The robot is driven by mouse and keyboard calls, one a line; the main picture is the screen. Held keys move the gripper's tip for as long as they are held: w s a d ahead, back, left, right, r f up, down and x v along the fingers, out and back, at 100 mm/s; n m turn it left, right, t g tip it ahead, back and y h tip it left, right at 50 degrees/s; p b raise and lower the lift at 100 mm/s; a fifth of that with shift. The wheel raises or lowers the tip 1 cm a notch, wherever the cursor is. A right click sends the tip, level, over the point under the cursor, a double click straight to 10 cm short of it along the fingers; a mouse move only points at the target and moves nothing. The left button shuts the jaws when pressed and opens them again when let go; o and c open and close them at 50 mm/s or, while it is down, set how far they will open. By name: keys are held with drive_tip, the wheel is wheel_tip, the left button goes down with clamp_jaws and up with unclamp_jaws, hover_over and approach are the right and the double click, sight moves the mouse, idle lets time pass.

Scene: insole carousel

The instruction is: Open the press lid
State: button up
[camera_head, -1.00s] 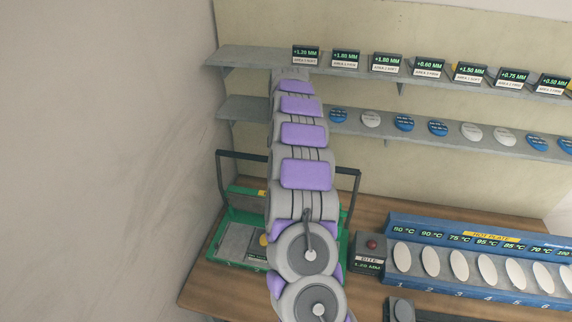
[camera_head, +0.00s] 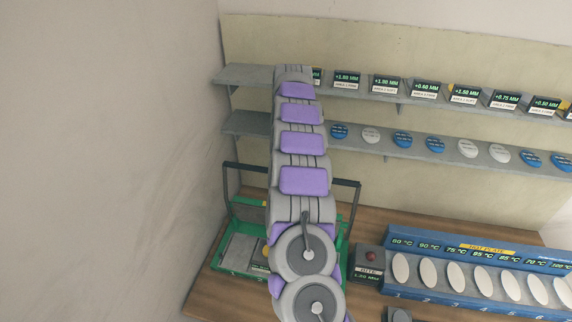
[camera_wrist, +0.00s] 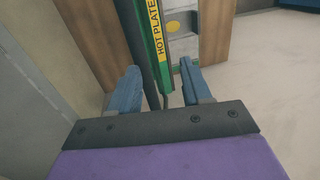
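The press (camera_head: 218,262) is a green frame at the left of the wooden bench, with grey plates inside. A dark bar handle (camera_head: 225,185) stands up from it, its crossbar passing behind my arm. My arm hides the middle of the press, so I cannot tell the lid's position. My gripper is hidden in the head view. In the wrist view my gripper (camera_wrist: 158,88) is open, its two blue fingers apart. The dark handle bar (camera_wrist: 140,45) runs between them, nearer the left finger. A green press edge with a yellow HOT PLATE label (camera_wrist: 154,30) lies beside it.
A grey button box (camera_head: 368,268) with a red button stands right of the press. Beyond it is a blue hot plate rack (camera_head: 470,255) with white ovals. Two grey wall shelves hold signs and discs. A wall (camera_head: 110,160) is close on the left.

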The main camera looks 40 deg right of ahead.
wheel_tip(320, 180, up, 10)
drive_tip(key=w+d+p, duration=0.1)
drive_tip(key=p, duration=0.9)
drive_tip(key=shift+w+d, duration=0.25)
drive_tip(key=shift+d, duration=0.1)
drive_tip(key=shift+d+f, duration=0.1)
drive_tip(key=shift+d, duration=0.05)
